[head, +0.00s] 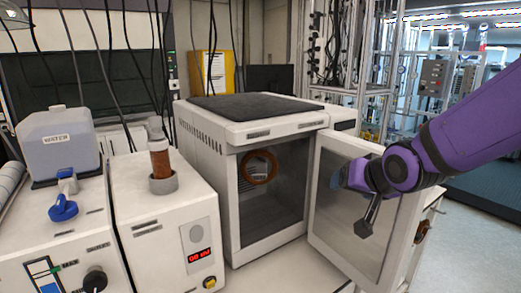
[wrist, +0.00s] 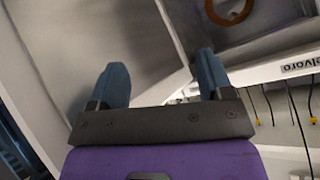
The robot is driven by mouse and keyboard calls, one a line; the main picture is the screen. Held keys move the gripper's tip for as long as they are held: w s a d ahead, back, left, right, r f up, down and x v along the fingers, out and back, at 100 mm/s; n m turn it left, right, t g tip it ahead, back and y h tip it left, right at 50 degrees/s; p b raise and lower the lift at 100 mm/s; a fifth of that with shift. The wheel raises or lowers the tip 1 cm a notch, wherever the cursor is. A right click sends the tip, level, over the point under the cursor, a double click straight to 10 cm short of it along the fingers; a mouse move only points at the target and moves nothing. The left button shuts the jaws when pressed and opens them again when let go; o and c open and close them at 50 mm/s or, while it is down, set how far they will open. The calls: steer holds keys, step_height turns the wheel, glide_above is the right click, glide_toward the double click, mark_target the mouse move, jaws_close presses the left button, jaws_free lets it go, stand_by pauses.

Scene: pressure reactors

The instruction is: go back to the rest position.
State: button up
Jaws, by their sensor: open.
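My gripper (wrist: 162,88) is open and empty, with its two blue fingers spread apart in the wrist view. In the head view my purple arm comes in from the right, and the gripper (head: 340,176) is in front of the inner side of the open oven door (head: 330,222). I cannot tell whether the fingers touch the door. The white oven cabinet (head: 275,129) stands open, and its dark chamber (head: 275,200) shows a brown ring (head: 259,167) on the back wall. The ring also shows at the top of the wrist view (wrist: 229,10).
A white device with a red display (head: 198,256) holds a brown bottle (head: 160,163) left of the oven. A water tank (head: 58,143) and a blue valve (head: 63,209) are farther left. Metal racks (head: 352,50) stand behind. Clear floor (head: 475,240) shows at the right.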

steer(key=s+d+r+n+g+h, duration=0.1)
steer(key=s+d, duration=0.4)
steer(key=s, duration=0.5)
steer(key=s+d+r+n+g+h, duration=0.1)
steer(key=s+d+r+g, duration=0.2)
steer(key=s, duration=0.8)
step_height(320, 180, up, 4)
steer(key=shift+d+f+g, duration=0.25)
steer(key=shift+d+g, duration=0.15)
steer(key=shift+d, duration=0.75)
steer(key=shift+w, duration=0.1)
